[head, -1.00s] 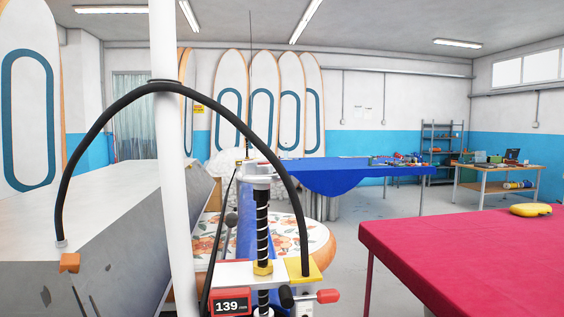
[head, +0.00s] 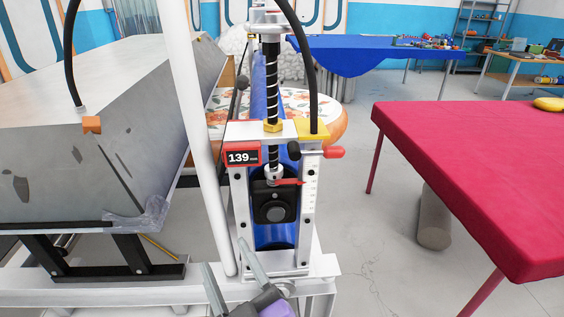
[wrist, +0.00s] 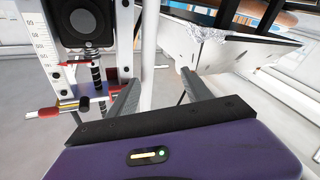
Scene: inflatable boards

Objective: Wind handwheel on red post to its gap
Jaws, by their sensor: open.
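A white post frame with a red-cased display (head: 242,156) reading 139 stands in the middle of the head view. A threaded screw (head: 271,85) runs down through a brass nut to a black carriage (head: 274,202) with a round knob. The white piece at the screw's top (head: 270,25) may be the handwheel; its upper part is cut off. A red pointer lies against the scale (head: 310,187). My gripper (head: 226,253) is open and empty, low and left of the frame's foot. In the wrist view my gripper (wrist: 161,75) is apart from the carriage (wrist: 85,22) and scale.
A red-knobbed side lever (head: 333,152) sticks out right of the frame. A white pole (head: 205,150) and a grey block (head: 100,110) stand left. A red-covered table (head: 480,170) is at right, with a grey roll beneath. Floor between is clear.

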